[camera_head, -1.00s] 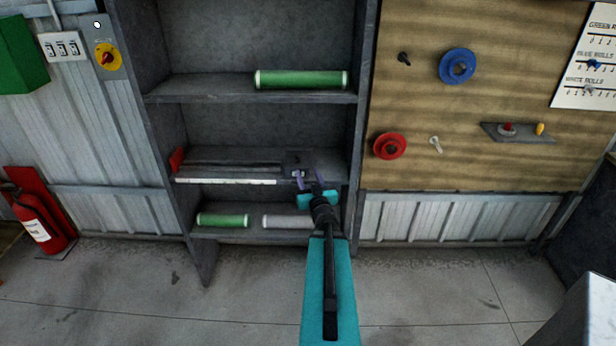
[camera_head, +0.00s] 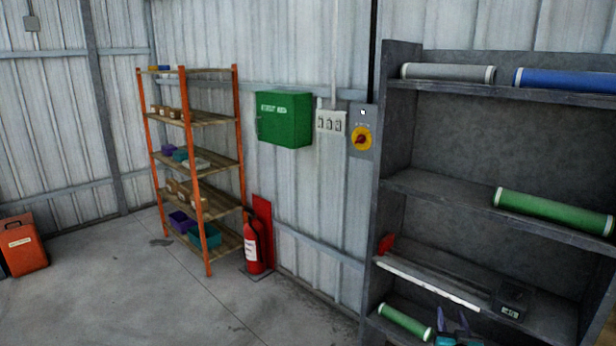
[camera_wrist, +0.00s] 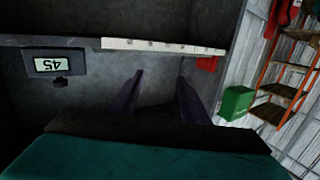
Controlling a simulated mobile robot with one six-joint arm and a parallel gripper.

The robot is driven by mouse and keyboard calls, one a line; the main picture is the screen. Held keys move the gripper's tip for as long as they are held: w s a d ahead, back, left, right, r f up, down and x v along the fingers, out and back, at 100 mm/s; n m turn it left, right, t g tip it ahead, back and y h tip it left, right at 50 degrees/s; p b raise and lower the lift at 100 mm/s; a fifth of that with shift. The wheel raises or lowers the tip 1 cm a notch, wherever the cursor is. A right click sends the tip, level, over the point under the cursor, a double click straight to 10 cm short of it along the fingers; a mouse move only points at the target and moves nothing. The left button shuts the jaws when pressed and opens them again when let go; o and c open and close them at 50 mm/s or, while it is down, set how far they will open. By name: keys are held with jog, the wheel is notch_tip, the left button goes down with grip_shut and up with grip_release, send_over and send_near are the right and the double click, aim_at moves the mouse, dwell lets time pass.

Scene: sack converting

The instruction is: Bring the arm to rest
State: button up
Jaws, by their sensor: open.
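My gripper (camera_head: 452,328) shows at the bottom edge of the head view, in front of the lower part of the grey shelf unit (camera_head: 397,120). In the wrist view its two dark purple fingers (camera_wrist: 160,95) stand apart with nothing between them. Ahead of them is the shelf's dark interior and the shelf board with a white strip (camera_wrist: 160,46). The rest of my arm is out of the head view.
Rolls lie on the shelves: grey (camera_head: 447,73), blue (camera_head: 565,81), green (camera_head: 553,211), and a lower green one (camera_head: 405,321) close to my gripper. A measuring device (camera_head: 511,300) sits on the third shelf. An orange rack (camera_head: 241,140) and extinguisher (camera_head: 253,248) stand left. The floor there is open.

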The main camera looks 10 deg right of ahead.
jog(key=w+a+f+n+g+y, duration=0.1)
jog(key=w+a+f+g+y, duration=0.1)
jog(key=a+f, duration=0.85)
jog(key=w+a+f+g+y, duration=0.1)
jog(key=a+f+g+y, duration=0.1)
jog(key=a+f, duration=0.8)
jog(key=s+a+f+n+g+y, duration=0.1)
jog(key=s+a+f+g, duration=0.3)
jog(key=a, duration=0.6)
jog(key=s+a+f+n+g, duration=0.1)
jog(key=s+a+f+g, duration=0.25)
jog(key=s+f, duration=0.35)
jog(key=s+a+f+g, duration=0.2)
jog(key=s+a+f, duration=0.3)
jog(key=s, duration=0.4)
jog(key=s+a+r+n+g+y, duration=0.2)
jog(key=s+g, duration=0.6)
jog(key=s, duration=1)
jog(key=shift+a+r+n, duration=0.2)
jog(key=shift+a+n, duration=0.1)
jog(key=shift+a, duration=0.4)
jog(key=shift+c, duration=0.3)
